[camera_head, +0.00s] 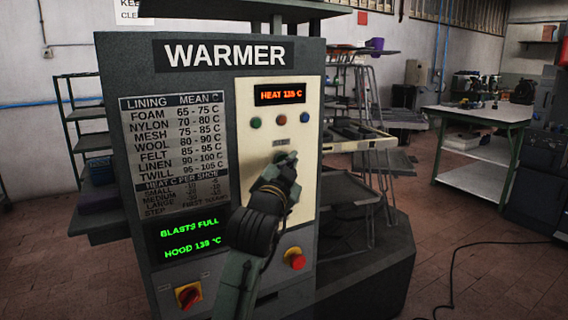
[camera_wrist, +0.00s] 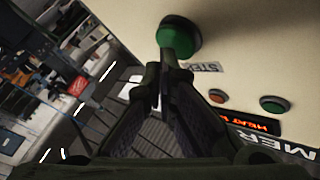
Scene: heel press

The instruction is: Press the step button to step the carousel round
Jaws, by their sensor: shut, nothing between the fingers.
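The step button is a large green round button (camera_wrist: 182,33) on the cream panel (camera_head: 304,190), with a STEP label (camera_wrist: 206,67) beside it in the wrist view. In the head view my gripper hides it below a small label. My gripper (camera_head: 286,158) is shut and empty, its tips at the panel. In the wrist view the fingertips (camera_wrist: 162,72) are together and overlap the button's lower edge; I cannot tell whether they touch it. The carousel appears to be the tiered trays (camera_head: 362,146) right of the warmer cabinet (camera_head: 180,95).
A red knob (camera_head: 297,261) and a rotary switch (camera_head: 188,296) are lower down. A workbench (camera_head: 480,115) stands right.

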